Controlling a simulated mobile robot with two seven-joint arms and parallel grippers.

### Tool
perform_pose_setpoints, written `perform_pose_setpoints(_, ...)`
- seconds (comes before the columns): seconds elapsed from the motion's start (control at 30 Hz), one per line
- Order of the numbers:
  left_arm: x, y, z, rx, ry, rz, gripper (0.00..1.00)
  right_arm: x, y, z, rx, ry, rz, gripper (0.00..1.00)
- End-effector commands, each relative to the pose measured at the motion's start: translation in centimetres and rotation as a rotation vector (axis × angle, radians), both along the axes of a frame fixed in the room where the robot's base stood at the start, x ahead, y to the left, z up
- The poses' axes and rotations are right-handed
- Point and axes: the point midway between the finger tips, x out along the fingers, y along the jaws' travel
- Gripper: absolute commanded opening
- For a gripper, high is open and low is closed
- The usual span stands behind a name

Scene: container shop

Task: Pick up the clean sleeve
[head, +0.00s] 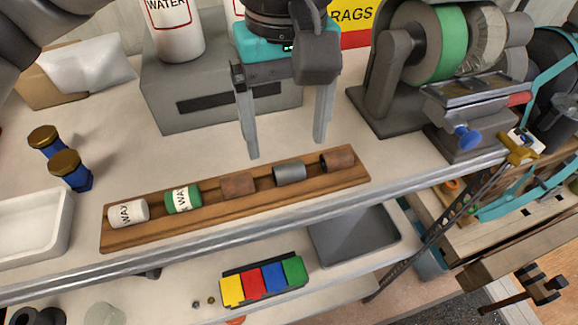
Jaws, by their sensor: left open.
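The clean sleeve (290,173), a smooth grey metal cylinder, lies on its side in the wooden rack (180,224). No contact with the sleeve shows. My right gripper is not in view.
The rack also holds a white roll (127,213) and a green-banded roll (183,199), both marked WAY. A grey box (165,110) stands behind, a grinder (395,75) at right. Two blue gold-capped jars (70,171) and a white tray (35,225) are at left.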

Motion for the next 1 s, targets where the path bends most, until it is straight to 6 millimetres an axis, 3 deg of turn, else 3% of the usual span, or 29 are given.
perform_pose_setpoints(0.3,0.1,0.0,-4.3,0.001,0.003,0.000,0.85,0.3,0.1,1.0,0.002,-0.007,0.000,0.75)
perform_pose_setpoints(0.6,0.1,0.0,-4.9,0.000,0.000,-0.001,0.85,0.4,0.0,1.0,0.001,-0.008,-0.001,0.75)
perform_pose_setpoints(1.0,0.1,0.0,-4.9,0.000,0.000,-0.001,0.40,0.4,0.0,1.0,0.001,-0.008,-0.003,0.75)
